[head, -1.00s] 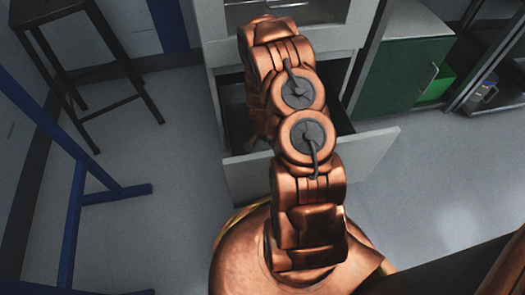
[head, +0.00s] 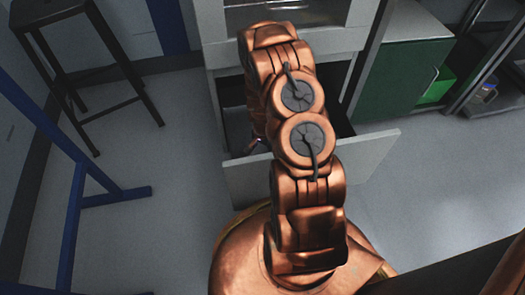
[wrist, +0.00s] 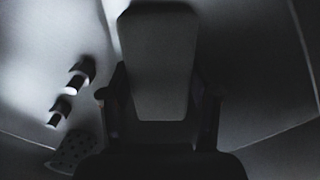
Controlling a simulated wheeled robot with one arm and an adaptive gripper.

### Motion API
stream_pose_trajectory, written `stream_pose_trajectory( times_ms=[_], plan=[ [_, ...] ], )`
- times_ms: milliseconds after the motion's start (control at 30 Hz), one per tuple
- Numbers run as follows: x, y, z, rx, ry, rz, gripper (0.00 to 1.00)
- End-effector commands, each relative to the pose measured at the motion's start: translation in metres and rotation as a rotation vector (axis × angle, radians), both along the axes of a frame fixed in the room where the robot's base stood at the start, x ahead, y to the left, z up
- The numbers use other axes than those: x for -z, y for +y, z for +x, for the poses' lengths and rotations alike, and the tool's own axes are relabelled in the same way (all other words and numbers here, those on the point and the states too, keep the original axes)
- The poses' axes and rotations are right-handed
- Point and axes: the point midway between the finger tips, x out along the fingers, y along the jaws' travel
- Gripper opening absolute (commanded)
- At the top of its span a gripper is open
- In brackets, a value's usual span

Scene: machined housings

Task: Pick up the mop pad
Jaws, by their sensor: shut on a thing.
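The mop pad (wrist: 158,45) is a grey, flat, roughly rectangular piece in the wrist view, standing up from between the fingers. My gripper (wrist: 160,95) is shut on it, with one dark finger along each side of its lower part. In the head view my copper arm covers the gripper and the pad, over the open drawer (head: 237,120).
The drawer's pale front panel (head: 245,180) sticks out from the cabinet. A dark stool (head: 95,60) and a blue frame (head: 110,195) stand left; a green cabinet (head: 395,75) stands right. In the wrist view, dark cylindrical pieces (wrist: 78,78) and a dotted object (wrist: 72,150) lie left.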

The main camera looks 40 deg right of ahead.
Motion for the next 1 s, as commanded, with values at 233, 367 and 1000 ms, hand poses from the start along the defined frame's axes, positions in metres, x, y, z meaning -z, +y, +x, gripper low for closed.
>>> stream_pose_trajectory(
  times_ms=[233, 367, 1000],
  plan=[
    [-0.003, 0.000, 0.000, 0.000, 0.000, 0.000, 0.21],
    [-0.014, 0.000, 0.001, 0.000, -0.001, -0.001, 0.21],
    [-0.100, 0.000, 0.000, 0.000, 0.001, 0.000, 0.21]
  ],
)
